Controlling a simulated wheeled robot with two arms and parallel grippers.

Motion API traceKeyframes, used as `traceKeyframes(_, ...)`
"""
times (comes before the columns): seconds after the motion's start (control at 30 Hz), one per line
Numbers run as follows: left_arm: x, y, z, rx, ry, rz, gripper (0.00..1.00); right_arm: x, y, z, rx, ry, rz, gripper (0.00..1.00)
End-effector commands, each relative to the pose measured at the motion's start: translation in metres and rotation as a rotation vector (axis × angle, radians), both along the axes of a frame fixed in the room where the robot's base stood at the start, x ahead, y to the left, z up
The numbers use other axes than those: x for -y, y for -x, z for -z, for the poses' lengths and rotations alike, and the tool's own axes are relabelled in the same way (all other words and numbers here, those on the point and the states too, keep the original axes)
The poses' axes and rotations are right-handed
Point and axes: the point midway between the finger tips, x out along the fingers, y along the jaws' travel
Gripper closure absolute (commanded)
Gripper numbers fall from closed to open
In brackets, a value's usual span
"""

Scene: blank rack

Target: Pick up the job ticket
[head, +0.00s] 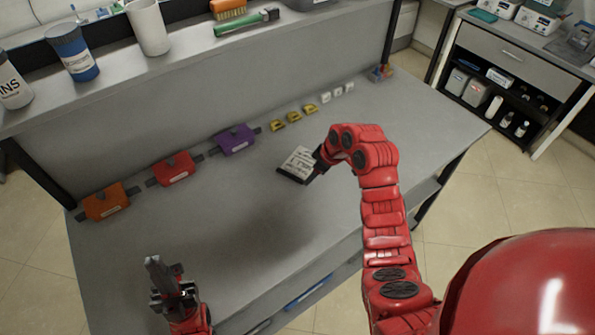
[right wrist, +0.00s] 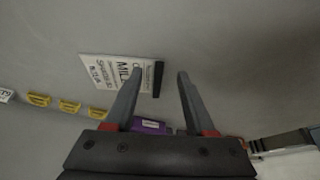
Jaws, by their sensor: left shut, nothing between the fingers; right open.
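The job ticket (head: 299,162) is a white card with black print and a dark edge, lying on the grey bench. It also shows in the right wrist view (right wrist: 103,71), where its dark edge lies between my open fingertips. My right gripper (right wrist: 160,74) is open around that edge, one finger overlapping the card in the picture; I cannot tell whether it touches. In the head view my right gripper (head: 315,173) is at the ticket's right side, partly hidden by its own arm. My left gripper (head: 153,262) is shut and empty near the bench's front edge.
Orange (head: 106,202), red (head: 174,169) and purple (head: 233,140) blocks line the back left of the bench. Several small yellow clips (head: 293,115) and white pieces (head: 338,91) continue that line. A shelf (head: 160,70) with bottles runs above. The bench's middle is clear.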

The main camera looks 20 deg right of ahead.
Motion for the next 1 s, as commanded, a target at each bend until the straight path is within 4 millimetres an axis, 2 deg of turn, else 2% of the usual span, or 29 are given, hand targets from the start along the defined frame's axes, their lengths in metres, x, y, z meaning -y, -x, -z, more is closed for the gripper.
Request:
traceKeyframes(0.33, 0.000, 0.000, 0.013, 0.000, 0.000, 0.000, 1.00, -0.015, -0.016, 0.043, 0.001, -0.001, 0.000, 0.45)
traceKeyframes(0.63, 0.000, 0.000, 0.013, 0.000, 0.000, 0.000, 1.00, -0.016, -0.018, 0.046, 0.000, -0.001, 0.001, 0.45)
traceKeyframes(0.93, 0.000, 0.000, 0.013, 0.000, 0.000, 0.000, 1.00, -0.016, -0.018, 0.046, 0.002, -0.001, 0.000, 0.99)
traceKeyframes(1.0, 0.000, 0.000, 0.013, 0.000, 0.000, 0.000, 1.00, -0.016, -0.018, 0.046, 0.001, 0.000, 0.001, 1.00)
